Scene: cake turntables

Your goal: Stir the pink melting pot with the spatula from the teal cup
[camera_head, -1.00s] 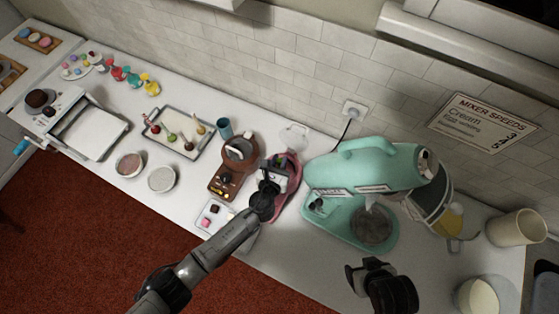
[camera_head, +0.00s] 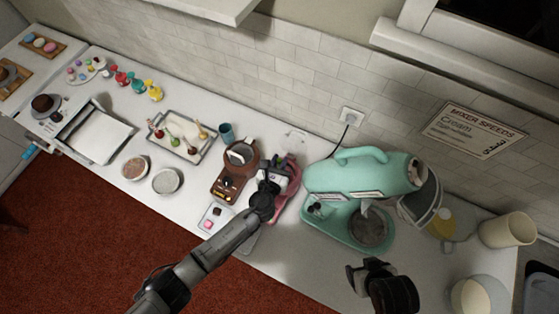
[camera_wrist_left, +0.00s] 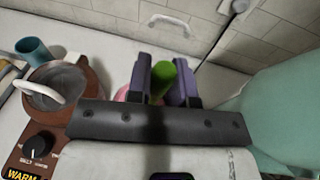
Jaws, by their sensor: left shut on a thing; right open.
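The pink melting pot (camera_head: 291,203) stands between the brown melting pot and the mint mixer, partly hidden by my left gripper (camera_head: 276,177). My left gripper is over the pink pot, and in the left wrist view its fingers (camera_wrist_left: 161,82) are shut on a green stick-like piece (camera_wrist_left: 158,76), which looks like the spatula's handle. The spatula's lower end is hidden. Only a sliver of pink (camera_wrist_left: 122,94) shows beside the fingers there. The teal cup (camera_head: 226,132) stands behind the brown pot and also shows in the left wrist view (camera_wrist_left: 33,50). My right gripper (camera_head: 362,272) is open in front of the mixer.
The brown melting pot (camera_head: 228,184) with a dial is close on the left. The mint mixer (camera_head: 350,176) is close on the right. A small tray with sweets (camera_head: 211,222) lies in front. A tray of cake pops (camera_head: 181,137) is further left. The tiled wall is behind.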

